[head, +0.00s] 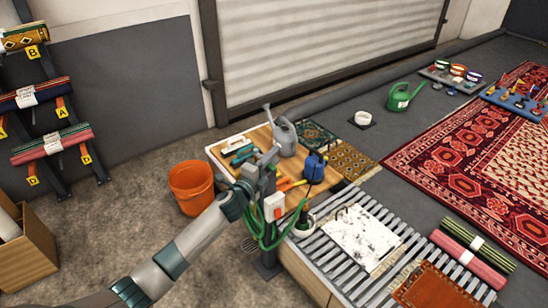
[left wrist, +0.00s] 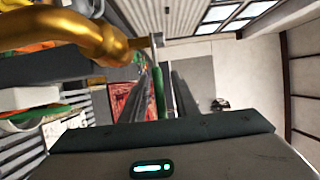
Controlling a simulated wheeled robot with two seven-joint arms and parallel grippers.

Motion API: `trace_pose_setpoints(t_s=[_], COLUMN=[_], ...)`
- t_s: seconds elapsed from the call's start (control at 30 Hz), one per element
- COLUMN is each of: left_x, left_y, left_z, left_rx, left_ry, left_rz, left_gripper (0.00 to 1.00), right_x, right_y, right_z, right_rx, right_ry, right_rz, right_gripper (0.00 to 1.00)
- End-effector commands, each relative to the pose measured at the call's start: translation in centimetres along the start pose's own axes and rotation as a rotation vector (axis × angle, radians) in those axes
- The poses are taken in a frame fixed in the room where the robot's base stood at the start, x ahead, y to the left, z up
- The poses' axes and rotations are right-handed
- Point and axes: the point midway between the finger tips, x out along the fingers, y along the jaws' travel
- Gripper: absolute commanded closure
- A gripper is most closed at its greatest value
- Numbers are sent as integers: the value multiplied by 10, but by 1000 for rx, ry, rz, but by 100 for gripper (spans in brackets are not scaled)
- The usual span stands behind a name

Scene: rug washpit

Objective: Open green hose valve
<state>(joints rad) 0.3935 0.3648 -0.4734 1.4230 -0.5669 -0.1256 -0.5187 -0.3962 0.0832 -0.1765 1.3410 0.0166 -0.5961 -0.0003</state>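My left gripper (head: 266,160) is at the top of the grey post that stands by the wooden-topped table, and the arm hides part of it there. In the left wrist view a brass pipe (left wrist: 65,28) crosses the upper left. A narrow green piece (left wrist: 158,92), which looks like the green valve's lever, stands just ahead of the left gripper's body (left wrist: 165,148). A thin grey strip runs close beside it; I cannot tell whether they touch. A green hose (head: 263,236) hangs in loops on the post. My right gripper is out of view.
An orange bucket (head: 191,188) stands left of the table (head: 222,160). On the table are a grey watering can (head: 285,138) and a blue can (head: 314,167). A slatted rack (head: 331,268) lies to the right. Open floor lies left of the bucket.

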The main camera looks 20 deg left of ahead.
Motion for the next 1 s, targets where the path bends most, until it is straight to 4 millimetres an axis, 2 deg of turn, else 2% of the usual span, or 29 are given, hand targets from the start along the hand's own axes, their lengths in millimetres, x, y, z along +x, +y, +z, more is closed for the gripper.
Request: trace_pose_setpoints(t_s=[0.4,0.5,0.53,1.0], left_x=[6,5,5,5], left_y=[0,0,0,1], left_z=[0,0,0,0], left_rx=[0,0,0,0], left_ry=[1,1,1,0], left_rz=[0,0,0,2], left_gripper=[73,97,100,100], right_x=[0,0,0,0], right_y=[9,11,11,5], right_z=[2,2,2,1], right_rx=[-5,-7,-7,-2], right_ry=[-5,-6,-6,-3], right_rz=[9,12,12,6], right_gripper=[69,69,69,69])
